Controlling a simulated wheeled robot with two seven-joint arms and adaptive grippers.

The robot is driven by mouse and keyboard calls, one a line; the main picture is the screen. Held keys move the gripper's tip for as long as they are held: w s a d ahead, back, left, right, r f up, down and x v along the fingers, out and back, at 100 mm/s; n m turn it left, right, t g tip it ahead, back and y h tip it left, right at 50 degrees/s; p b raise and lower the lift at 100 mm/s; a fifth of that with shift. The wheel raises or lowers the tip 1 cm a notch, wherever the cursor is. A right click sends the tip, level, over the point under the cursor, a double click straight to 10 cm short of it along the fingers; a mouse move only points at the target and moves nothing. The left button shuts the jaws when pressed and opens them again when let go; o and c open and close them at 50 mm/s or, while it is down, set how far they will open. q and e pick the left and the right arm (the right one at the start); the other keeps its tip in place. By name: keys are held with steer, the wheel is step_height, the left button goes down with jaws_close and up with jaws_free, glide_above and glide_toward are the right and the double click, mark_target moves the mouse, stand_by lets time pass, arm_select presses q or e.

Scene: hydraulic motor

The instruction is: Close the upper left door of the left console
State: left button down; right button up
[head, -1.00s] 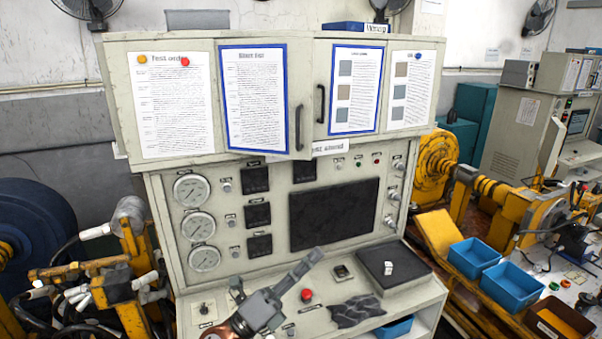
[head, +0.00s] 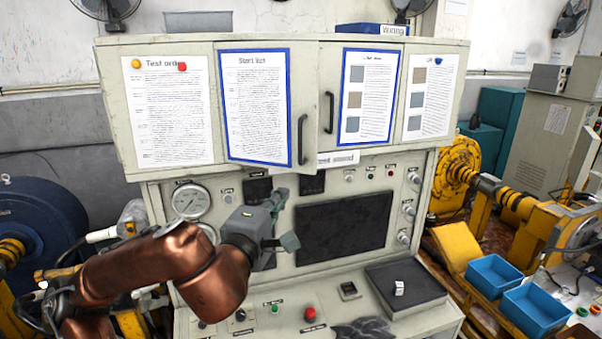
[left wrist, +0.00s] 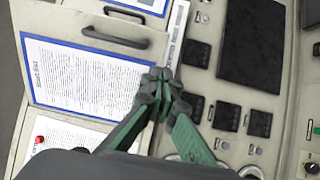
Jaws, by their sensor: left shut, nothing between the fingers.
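The left console (head: 230,255) has a cabinet row on top. Its upper left door (head: 308,95) bears a blue-framed sheet and a dark vertical handle (head: 302,139). The door stands slightly ajar, its free right edge out from the cabinet front. In the left wrist view the door (left wrist: 150,48) and its handle (left wrist: 112,31) show beyond the fingers. My left gripper (head: 278,197) is shut and empty, below the door in front of the gauge panel. Its closed fingertips (left wrist: 158,84) overlap the door's lower edge in the wrist view; contact cannot be told. My right gripper is out of view.
The neighbouring right door (head: 328,75) looks closed. Gauges (head: 190,201) and a dark screen (head: 343,227) lie below the doors. A red button (head: 310,314) and a black pad (head: 405,289) are on the desk. Blue bins (head: 494,275) stand to the right.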

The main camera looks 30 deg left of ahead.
mark_target(301, 171)
arm_select(q)
steer(key=p+x, duration=0.5)
steer(key=x, duration=0.7)
steer(key=shift+f, duration=0.1)
steer(key=shift+w+f, duration=0.1)
steer(key=shift+w, duration=0.35)
steer(key=shift+a, duration=0.1)
